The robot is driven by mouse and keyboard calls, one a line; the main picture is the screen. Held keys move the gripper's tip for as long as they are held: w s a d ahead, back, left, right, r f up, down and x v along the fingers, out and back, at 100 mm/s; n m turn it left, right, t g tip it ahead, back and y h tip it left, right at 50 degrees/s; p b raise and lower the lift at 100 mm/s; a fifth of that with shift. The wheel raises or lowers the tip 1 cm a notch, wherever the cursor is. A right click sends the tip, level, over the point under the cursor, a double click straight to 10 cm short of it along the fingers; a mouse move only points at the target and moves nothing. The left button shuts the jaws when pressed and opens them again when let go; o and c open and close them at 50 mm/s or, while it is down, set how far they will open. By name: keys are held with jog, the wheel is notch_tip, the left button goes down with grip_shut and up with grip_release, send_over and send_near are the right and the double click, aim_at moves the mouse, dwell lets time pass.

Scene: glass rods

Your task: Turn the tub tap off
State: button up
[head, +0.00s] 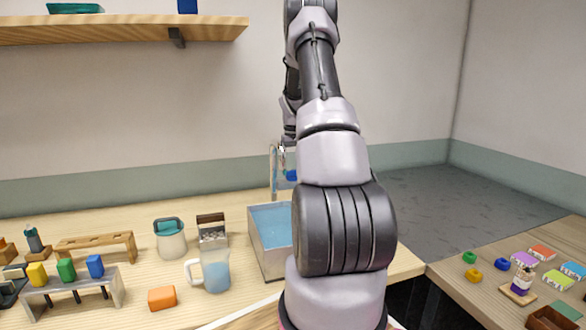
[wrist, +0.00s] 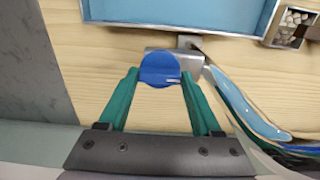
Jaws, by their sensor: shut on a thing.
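The tub tap has a round blue knob (wrist: 160,68) on a grey metal body (wrist: 194,58), beside the tub in the wrist view. My gripper (wrist: 160,80) has its two green fingers shut on the knob, one on each side. In the head view the tap's silver pipe (head: 273,172) rises behind the tub, and a bit of blue (head: 291,175) shows next to my arm. The tub (head: 256,246) holds blue water and is partly hidden by my arm. I cannot tell whether water is running. My gripper is mostly hidden in the head view.
A pitcher of blue liquid (head: 215,271), an orange block (head: 162,298), a teal-lidded jar (head: 170,238) and a box of pebbles (head: 212,231) stand left of the tub. Racks stand farther left. A side table at right holds small coloured items. A shelf (head: 120,29) hangs above left.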

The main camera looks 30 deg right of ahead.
jog(key=o, duration=1.4)
notch_tip(320, 180, up, 11)
jog(key=shift+f, duration=0.1)
